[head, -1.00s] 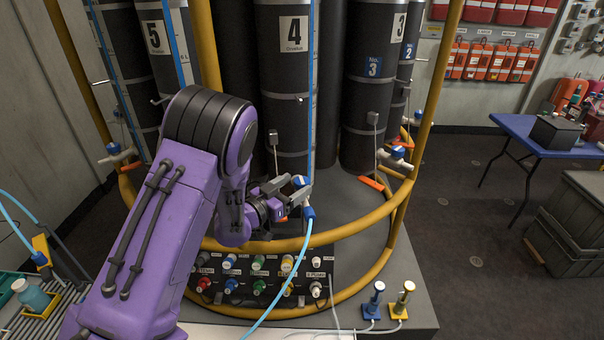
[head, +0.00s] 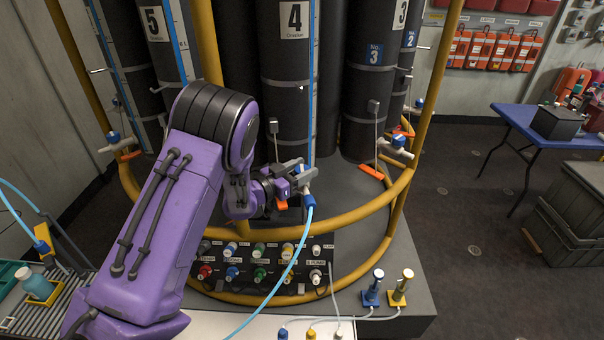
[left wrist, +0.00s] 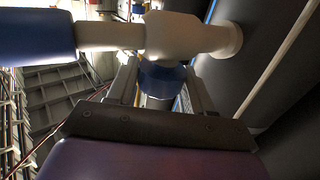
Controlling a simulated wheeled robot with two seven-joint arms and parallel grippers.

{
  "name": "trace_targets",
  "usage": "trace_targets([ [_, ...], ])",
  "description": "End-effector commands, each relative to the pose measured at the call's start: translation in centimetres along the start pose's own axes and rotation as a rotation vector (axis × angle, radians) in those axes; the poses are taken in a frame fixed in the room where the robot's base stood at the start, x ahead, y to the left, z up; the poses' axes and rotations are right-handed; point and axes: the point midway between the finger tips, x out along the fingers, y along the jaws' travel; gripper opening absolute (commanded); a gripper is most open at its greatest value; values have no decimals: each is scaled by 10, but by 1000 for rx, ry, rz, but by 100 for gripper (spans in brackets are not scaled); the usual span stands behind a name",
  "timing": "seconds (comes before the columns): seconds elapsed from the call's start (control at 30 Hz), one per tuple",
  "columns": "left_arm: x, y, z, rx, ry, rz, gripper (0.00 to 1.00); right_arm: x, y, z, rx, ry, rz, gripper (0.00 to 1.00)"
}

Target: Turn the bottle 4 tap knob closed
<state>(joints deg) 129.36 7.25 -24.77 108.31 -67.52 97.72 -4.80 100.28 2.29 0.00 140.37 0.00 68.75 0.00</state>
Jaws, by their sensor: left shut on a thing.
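Bottle 4 (head: 284,60) is a tall black cylinder with a white "4" label. Its white tap (head: 307,188) is low on its front, with a blue hose fitting (head: 308,202) and a light blue hose below. My left gripper (head: 298,170) is at the tap, shut on the blue tap knob. In the left wrist view the blue knob (left wrist: 162,77) sits between the two fingers, against the white tap body (left wrist: 185,36); the blue fitting (left wrist: 38,38) extends to the left. In the head view the fingers mostly hide the knob. My right gripper is not in view.
A yellow rail (head: 350,222) curves around the bottles. Below the tap is a panel (head: 318,250) with several coloured connectors. An orange handle (head: 282,205) shows beside the gripper. Bottle 3 (head: 364,95) stands to the right. A blue table (head: 530,122) is farther right.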

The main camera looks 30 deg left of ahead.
Motion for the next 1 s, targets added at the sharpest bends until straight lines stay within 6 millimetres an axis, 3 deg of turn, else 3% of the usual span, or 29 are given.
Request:
trace_targets([
  [0.13,0,-1,2,2,5,98,20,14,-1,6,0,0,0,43],
  [0.5,0,-1,0,0,0,135,20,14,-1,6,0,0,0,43],
  [0.53,0,-1,0,0,0,134,57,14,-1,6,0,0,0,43],
  [0.6,0,-1,0,0,0,134,71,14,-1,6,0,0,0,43],
  [0.87,0,0,-1,0,0,134,71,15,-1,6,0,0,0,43],
  [1.0,0,0,-13,4,3,134,71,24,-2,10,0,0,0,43],
])
